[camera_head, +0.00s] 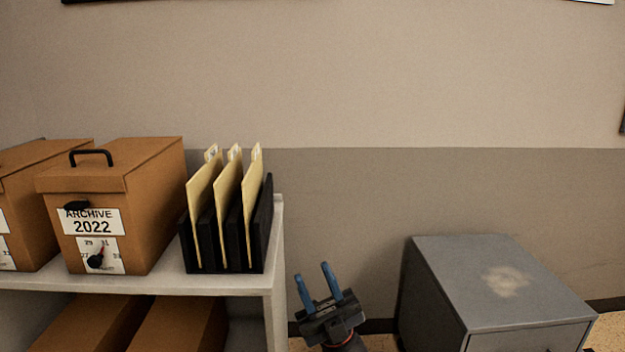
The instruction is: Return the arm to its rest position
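My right gripper (315,288) shows at the bottom centre, with its two blue fingers pointing up. The fingers are apart and nothing is between them. It is in the gap between the white shelf and the grey cabinet, and it appears apart from both. My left gripper is not in view.
A white shelf (277,260) on the left bears a brown archive box (150,215), part of a second box (22,190) and a black rack (263,225) with cream folders (228,195). A grey cabinet (460,270) stands at the right.

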